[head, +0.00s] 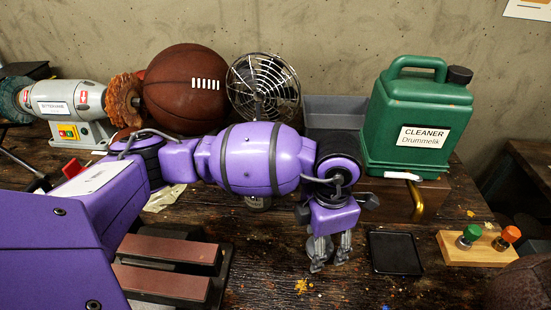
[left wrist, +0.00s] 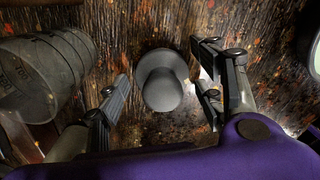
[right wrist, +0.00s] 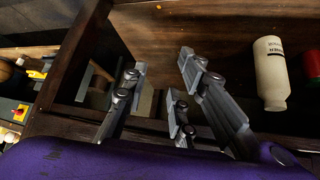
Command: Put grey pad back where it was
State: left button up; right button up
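The grey pad (left wrist: 163,88) seems to be the round grey piece with a wider disc under a raised cylinder. It stands on the dark wood table between the fingers of my left gripper (left wrist: 165,92), which is open, with a gap on each side. In the head view my left gripper (head: 331,250) points down at the table, and a bit of the grey piece shows behind its fingers. A black square tray (head: 394,253) lies flat to its right, empty. My right gripper (right wrist: 160,95) is open and empty, and appears only in the right wrist view.
A green cleaner canister (head: 415,120) stands at the back right. A wooden block with colored knobs (head: 475,249) is at the right. A basketball (head: 186,88), a fan (head: 263,88) and a bench grinder (head: 70,105) stand behind. A white bottle (right wrist: 271,75) is beside my right gripper.

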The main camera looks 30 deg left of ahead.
pick_arm(q)
jog(key=shift+r, duration=0.1)
notch_tip(320, 180, up, 12)
jog(key=shift+r, duration=0.1)
dwell(0.4)
dwell(0.5)
